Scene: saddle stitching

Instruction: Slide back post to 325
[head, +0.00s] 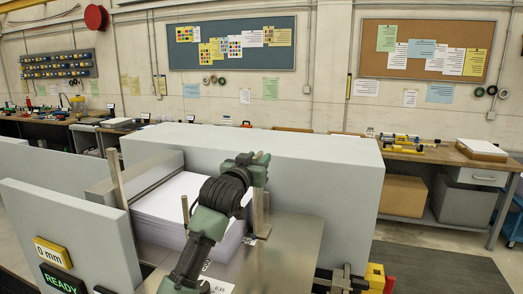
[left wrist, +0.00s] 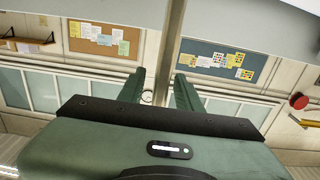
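A slim metal post (head: 258,208) stands on a small foot at the right side of a white paper stack (head: 170,205); I take it as the back post. My green left gripper (head: 259,165) is at the top of this post. In the left wrist view the post (left wrist: 172,45) runs between the two fingers (left wrist: 160,80), with a gap visible on one side, so the gripper looks open around it. The display (head: 50,252) reads 0 mm, and the panel below (head: 58,280) reads READY. My right gripper is not in view.
A large grey housing (head: 325,165) stands right behind the post. A taller post (head: 118,178) and a short thin rod (head: 185,211) stand left of the gripper. A grey panel (head: 75,220) fills the left front. Bare metal bed (head: 290,245) lies right of the post.

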